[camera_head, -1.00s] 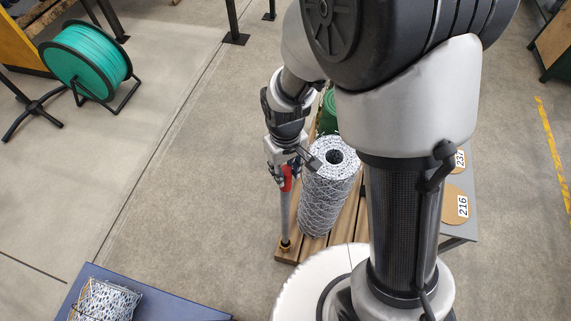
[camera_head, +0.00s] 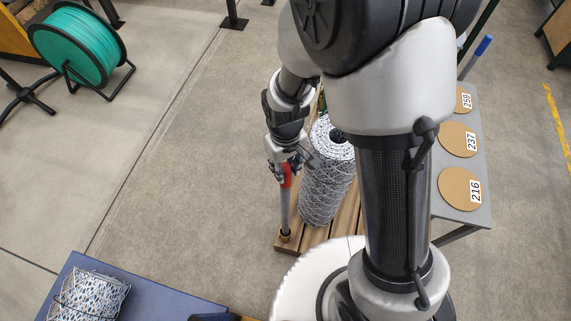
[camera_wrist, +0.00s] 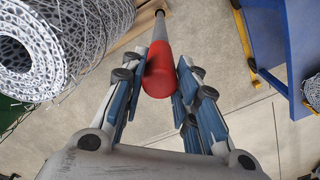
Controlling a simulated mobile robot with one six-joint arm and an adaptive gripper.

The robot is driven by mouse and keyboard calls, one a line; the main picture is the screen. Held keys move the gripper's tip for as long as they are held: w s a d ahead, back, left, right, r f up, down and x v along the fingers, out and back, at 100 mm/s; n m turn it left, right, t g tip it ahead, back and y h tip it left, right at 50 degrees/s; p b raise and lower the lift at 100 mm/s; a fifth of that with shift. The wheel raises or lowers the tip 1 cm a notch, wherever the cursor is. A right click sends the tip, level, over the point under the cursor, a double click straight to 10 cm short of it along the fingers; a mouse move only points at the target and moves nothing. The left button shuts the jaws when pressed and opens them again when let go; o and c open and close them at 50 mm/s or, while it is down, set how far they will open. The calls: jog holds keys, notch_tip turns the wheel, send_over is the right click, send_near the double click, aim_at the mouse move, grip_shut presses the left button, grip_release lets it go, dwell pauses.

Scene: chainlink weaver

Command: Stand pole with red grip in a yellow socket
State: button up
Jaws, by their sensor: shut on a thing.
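The pole (camera_head: 285,212) has a red grip (camera_head: 286,176) near its top and a grey metal shaft. It stands close to upright at the near left corner of the wooden pallet. Its foot meets a small yellowish-brown socket (camera_head: 285,237); I cannot tell how deep it sits. My gripper (camera_head: 286,164) is shut on the pole at the red grip. In the wrist view, the red grip (camera_wrist: 159,70) lies between my two fingers (camera_wrist: 160,88), with the shaft running away at the top.
A wire mesh roll (camera_head: 328,185) stands on the pallet (camera_head: 290,248), close right of the pole. A grey table (camera_head: 478,150) with numbered discs is at right. A blue platform (camera_head: 150,300) with another mesh roll lies at lower left. Floor left of the pallet is free.

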jog(key=shift+f+b, duration=2.05)
jog(key=shift+f, duration=1)
jog(key=o, duration=1)
notch_tip(320, 180, up, 12)
jog(key=shift+r, duration=0.1)
jog(key=s+d+r+m+t, duration=0.1)
jog(key=s+d+r, duration=0.2)
jog(key=s+r, duration=0.1)
jog(key=s+d+r+m+t, duration=0.2)
jog(key=s+d+r, duration=0.2)
jog(key=s+r, duration=0.1)
jog(key=s+d+r+m+t, duration=0.1)
jog(key=s+d+r+m, duration=0.1)
jog(key=s+d+r, duration=0.2)
jog(key=shift+s+r+t, duration=0.15)
jog(key=shift+r, duration=0.4)
jog(key=shift+s+r+t, duration=0.15)
jog(key=shift+r, duration=0.4)
